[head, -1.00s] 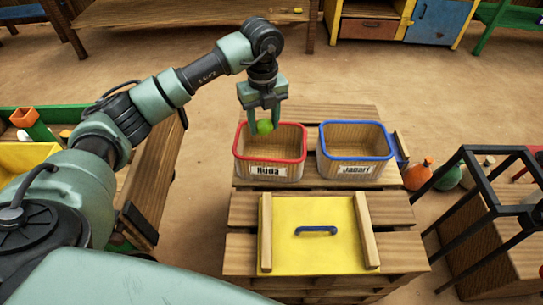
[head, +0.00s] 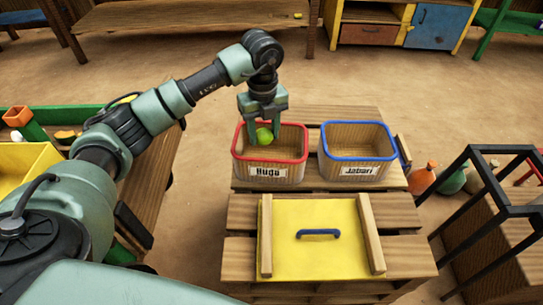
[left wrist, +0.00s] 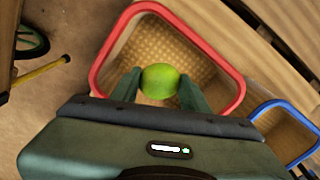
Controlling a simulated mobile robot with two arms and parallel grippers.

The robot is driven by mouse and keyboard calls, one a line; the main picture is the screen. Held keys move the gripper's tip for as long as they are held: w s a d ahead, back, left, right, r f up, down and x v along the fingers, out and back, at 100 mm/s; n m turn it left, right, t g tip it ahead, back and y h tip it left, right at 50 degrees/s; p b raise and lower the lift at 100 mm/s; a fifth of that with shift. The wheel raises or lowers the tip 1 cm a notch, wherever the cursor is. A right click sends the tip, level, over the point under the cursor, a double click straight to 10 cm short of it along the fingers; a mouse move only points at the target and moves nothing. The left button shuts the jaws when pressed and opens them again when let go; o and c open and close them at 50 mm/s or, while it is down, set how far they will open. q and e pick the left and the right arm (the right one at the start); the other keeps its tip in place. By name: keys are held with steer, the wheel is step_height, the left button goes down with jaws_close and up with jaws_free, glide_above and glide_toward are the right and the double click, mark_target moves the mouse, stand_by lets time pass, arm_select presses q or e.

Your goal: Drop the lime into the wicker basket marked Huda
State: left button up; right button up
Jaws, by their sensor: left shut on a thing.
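The lime (head: 264,135) is bright green and sits between the fingers of my left gripper (head: 265,138), which is shut on it. In the left wrist view the lime (left wrist: 160,80) shows between both fingertips (left wrist: 160,86), over the inside of the red-rimmed basket (left wrist: 233,100). In the head view this wicker basket (head: 270,184) carries a label reading Huda. The gripper's fingers reach down to about the basket's rim or into its opening; the exact depth is unclear. The lime appears clear of the basket floor. My right gripper is not in view.
A blue-rimmed basket marked Jabari (head: 358,183) stands just to the right on the same wooden pallet (head: 240,211). A yellow panel with a blue handle (head: 318,235) lies in front. A black frame (head: 470,200) and bottles (head: 423,178) are at the right.

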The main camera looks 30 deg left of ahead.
arm_select(q)
steer(key=o, duration=1.4)
steer(key=shift+r, duration=0.35)
step_height(320, 180, up, 7)
steer(key=shift+r+p, duration=0.1)
steer(key=shift+p, duration=0.6)
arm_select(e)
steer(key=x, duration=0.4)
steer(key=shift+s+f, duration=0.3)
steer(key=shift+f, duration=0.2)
